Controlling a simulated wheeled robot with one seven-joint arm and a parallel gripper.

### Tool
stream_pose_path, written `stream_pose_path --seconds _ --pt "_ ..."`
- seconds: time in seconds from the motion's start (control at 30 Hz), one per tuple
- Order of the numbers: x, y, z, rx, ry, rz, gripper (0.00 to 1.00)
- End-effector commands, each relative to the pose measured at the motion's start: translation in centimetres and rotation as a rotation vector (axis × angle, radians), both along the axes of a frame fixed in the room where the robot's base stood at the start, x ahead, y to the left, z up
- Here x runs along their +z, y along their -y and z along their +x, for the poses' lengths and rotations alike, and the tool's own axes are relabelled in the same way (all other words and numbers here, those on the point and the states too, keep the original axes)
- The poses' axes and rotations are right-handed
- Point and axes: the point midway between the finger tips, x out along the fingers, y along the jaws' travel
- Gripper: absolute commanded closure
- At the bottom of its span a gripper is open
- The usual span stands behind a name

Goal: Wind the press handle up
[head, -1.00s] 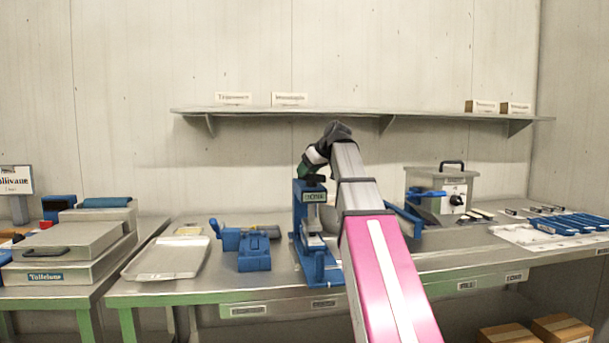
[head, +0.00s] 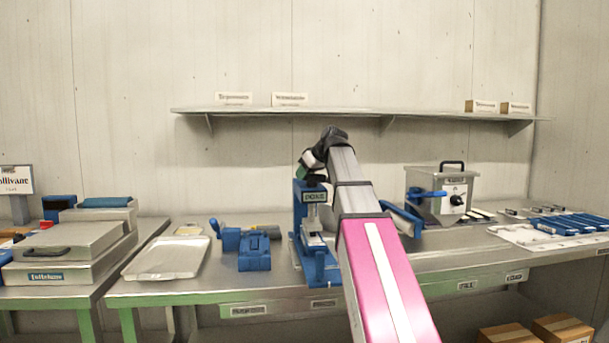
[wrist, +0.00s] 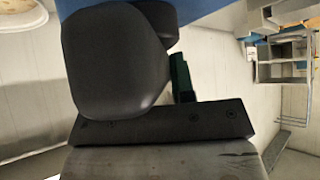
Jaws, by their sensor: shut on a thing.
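The blue press (head: 316,262) stands upright on the steel bench, with a label plate near its top. My gripper (head: 308,172) is at the top of the press, reached from above by my arm. It is shut on the press handle, which my gripper and wrist mostly hide in the head view. In the wrist view, a dark rounded finger pad and a dark bar fill the middle, with a small green part (wrist: 181,76) beside them. Blue shows at the top edge of the wrist view. The exact grip on the handle is hard to make out.
A blue vice-like tool (head: 254,250) and a metal tray (head: 166,258) lie left of the press. A steel box with a black handle (head: 440,190) stands to the right. A shelf (head: 350,112) runs along the wall above my gripper.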

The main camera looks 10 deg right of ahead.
Motion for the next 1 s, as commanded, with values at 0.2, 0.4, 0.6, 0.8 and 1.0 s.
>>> stream_pose_path --seconds 0.2,0.4,0.6,0.8,1.0 --pt "0.0 -0.1 -0.1 0.09 -0.002 0.001 1.0" --pt "0.0 -0.4 -0.4 0.244 -0.002 0.001 1.0" --pt "0.1 -0.8 -1.0 0.436 -0.002 0.0 1.0" --pt "0.1 -1.0 -1.5 0.614 0.0 0.0 1.0" --pt "0.0 -1.0 -2.0 0.759 -0.001 0.0 1.0"
